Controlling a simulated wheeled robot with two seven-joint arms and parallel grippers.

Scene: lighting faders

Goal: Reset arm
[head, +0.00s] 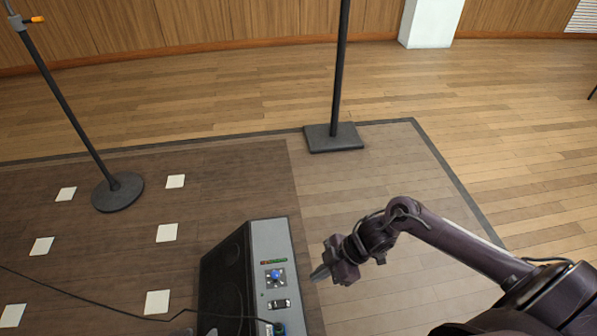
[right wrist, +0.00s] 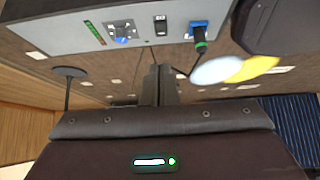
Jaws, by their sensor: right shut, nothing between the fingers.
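My right arm comes in from the right in the head view. Its gripper (head: 319,274) is shut and empty, just to the right of a black box with a grey control panel (head: 270,240), apart from it as far as I can tell. In the right wrist view the closed fingers (right wrist: 160,86) point towards the panel (right wrist: 66,32), with nothing between them. The panel carries a blue knob (head: 276,274), a rocker switch (head: 280,303) and a blue plug (head: 279,328). My left gripper is not in view.
A stand with a round base (head: 117,192) is at the left, and one with a square base (head: 333,137) stands behind the box. A black cable (head: 100,304) runs across the dark floor with white squares. The wooden floor at the right (head: 480,150) is clear.

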